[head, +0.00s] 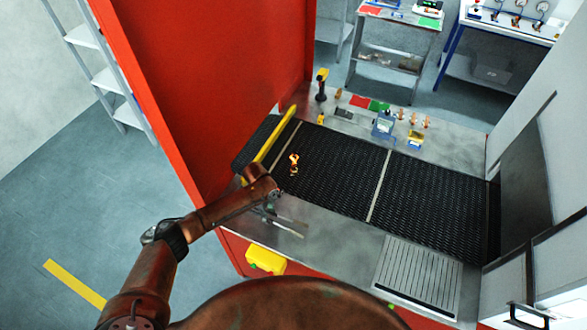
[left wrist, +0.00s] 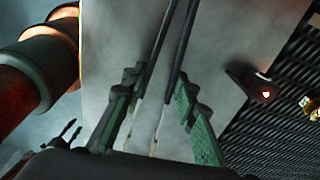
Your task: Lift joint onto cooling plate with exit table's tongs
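The joint (head: 294,160), a small copper-coloured piece with a bright glow, lies on the dark mesh belt (head: 340,172). Part of it shows at the right edge of the left wrist view (left wrist: 312,106). The tongs (head: 288,226) lie on the metal exit table (head: 335,238); their two long dark arms (left wrist: 172,45) run between my left gripper's fingers in the left wrist view. My left gripper (left wrist: 157,85) is open, with green pads either side of the tongs and gaps visible. The ribbed cooling plate (head: 417,275) is at the table's right. My right gripper is not in view.
A tall red panel (head: 205,80) stands left of the belt and a yellow bar (head: 270,145) crosses its left end. A yellow box (head: 265,260) is at the table's front. A dark piece with a red light (left wrist: 258,88) sits beside the belt. The table between tongs and plate is clear.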

